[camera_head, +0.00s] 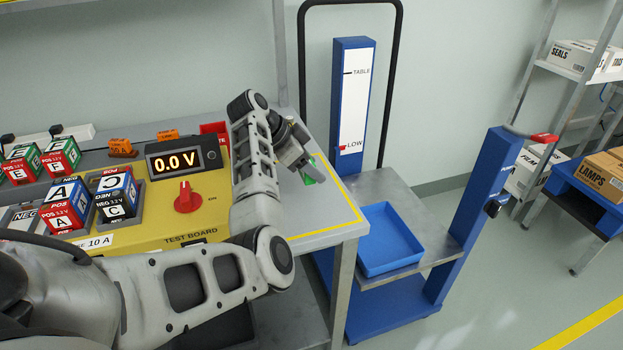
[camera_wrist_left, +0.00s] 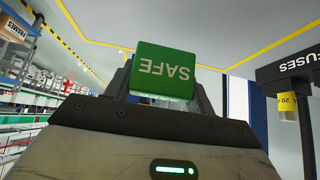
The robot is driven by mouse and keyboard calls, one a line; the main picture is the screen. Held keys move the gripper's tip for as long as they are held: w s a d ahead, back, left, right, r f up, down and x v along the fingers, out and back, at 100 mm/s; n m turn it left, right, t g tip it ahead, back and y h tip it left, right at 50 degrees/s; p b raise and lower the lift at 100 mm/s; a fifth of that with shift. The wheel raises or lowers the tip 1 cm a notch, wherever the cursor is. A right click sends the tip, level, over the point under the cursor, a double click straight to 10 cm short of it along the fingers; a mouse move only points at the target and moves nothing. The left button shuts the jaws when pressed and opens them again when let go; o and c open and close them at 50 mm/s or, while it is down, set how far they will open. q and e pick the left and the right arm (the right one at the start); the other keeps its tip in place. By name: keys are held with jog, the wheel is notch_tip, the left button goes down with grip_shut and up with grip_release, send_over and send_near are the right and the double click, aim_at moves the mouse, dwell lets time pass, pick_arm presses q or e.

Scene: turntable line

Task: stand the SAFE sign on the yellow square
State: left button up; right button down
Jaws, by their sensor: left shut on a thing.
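The green SAFE sign (camera_wrist_left: 165,70) is between the fingers of my left gripper (camera_wrist_left: 165,92) in the left wrist view, its lettering upside down there. In the head view my left gripper (camera_head: 308,170) is over the right end of the bench, shut on the sign (camera_head: 317,168), which is mostly hidden by the fingers. Yellow lines (camera_head: 343,191) run along the bench edge below and beside the gripper. I cannot make out a separate yellow square. My right gripper is not in view.
The yellow test board (camera_head: 210,221) with a red knob (camera_head: 187,197) and a 0.0 V display (camera_head: 175,162) is left of the gripper. Labelled blocks (camera_head: 65,207) stand further left. A blue tray (camera_head: 388,239) sits on a cart (camera_head: 440,228) right of the bench.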

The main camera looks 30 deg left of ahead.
pick_arm(q)
jog(key=shift+w+f, duration=0.15)
jog(key=shift+f, duration=0.75)
jog(key=shift+w+f, duration=0.15)
jog(key=shift+f, duration=0.75)
jog(key=shift+f, duration=0.15)
jog(key=o, duration=1)
jog(key=shift+s+a+r, duration=0.1)
jog(key=shift+s+r, duration=0.05)
jog(key=shift+r, duration=0.25)
jog(key=v, duration=1.1)
jog(key=shift+s+r+p, duration=0.1)
jog(key=shift+r+p, duration=0.1)
jog(key=shift+p, duration=0.2)
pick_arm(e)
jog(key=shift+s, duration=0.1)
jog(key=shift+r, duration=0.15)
